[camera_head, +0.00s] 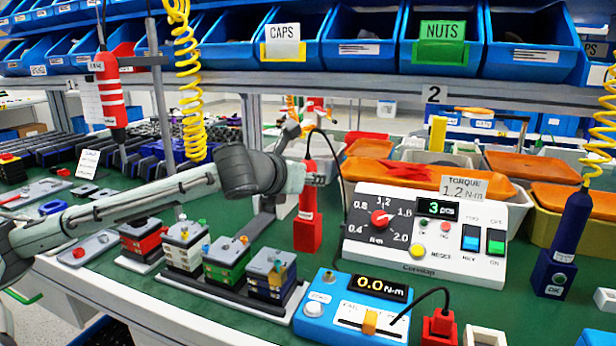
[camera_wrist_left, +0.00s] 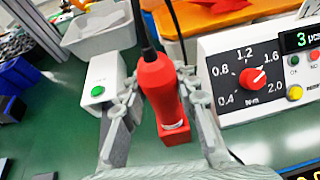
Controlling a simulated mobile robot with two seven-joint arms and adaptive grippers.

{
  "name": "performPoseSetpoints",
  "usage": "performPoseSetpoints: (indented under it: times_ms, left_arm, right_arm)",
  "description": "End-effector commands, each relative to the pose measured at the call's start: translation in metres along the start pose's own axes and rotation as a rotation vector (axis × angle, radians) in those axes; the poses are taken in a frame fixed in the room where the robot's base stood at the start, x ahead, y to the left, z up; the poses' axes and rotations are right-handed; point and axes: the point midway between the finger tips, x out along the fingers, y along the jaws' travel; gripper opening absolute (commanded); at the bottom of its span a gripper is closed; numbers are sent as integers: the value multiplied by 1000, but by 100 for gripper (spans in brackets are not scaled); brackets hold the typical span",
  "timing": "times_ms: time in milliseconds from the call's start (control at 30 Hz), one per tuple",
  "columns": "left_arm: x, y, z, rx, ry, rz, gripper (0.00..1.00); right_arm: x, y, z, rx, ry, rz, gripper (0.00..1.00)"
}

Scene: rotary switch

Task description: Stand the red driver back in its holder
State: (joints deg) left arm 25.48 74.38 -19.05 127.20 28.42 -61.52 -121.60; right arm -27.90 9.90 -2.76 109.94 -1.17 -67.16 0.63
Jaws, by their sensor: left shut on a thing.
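The red driver (camera_head: 309,172) stands about upright between my left gripper's fingers, with a black cable arching from its top. My left gripper (camera_head: 316,180) is shut on it. In the left wrist view, the gripper (camera_wrist_left: 160,90) has one finger on each side of the driver (camera_wrist_left: 157,76). The red holder (camera_head: 308,238) is a block directly below the driver on the green bench. It also shows in the wrist view (camera_wrist_left: 176,135) at the driver's lower end. I cannot tell how deep the driver sits in it. My right gripper is not in view.
A white torque controller (camera_head: 460,262) with a red knob (camera_head: 380,218) stands right of the holder. A blue torque tester (camera_head: 322,325) is in front. Stacked blocks (camera_head: 228,258) stand left. A blue driver (camera_head: 572,220) stands far right. A shelf of blue bins hangs above.

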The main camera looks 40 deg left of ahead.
Motion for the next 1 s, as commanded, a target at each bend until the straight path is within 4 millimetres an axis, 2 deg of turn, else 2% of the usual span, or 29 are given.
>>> performPoseSetpoints:
  times_ms: [67,100,167,233,267,433,767,867,1000]
  left_arm:
    - [0,0,0,0,0,0,0]
    - [0,0,0,0,0,0,28]
    - [0,0,0,0,1,0,20]
    - [0,0,0,0,1,0,20]
    - [0,0,-1,0,1,0,33]
    - [0,0,-1,0,2,0,54]
    - [-1,0,-2,1,5,0,54]
    - [-8,2,-2,3,4,3,54]
    - [-28,0,-2,8,5,2,54]
  right_arm:
    - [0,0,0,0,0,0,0]
    - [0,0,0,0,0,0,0]
    - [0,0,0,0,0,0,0]
    - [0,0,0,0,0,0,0]
    - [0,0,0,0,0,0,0]
    - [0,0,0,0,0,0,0]
    - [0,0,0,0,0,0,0]
    - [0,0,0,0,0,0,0]
    - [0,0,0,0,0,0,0]
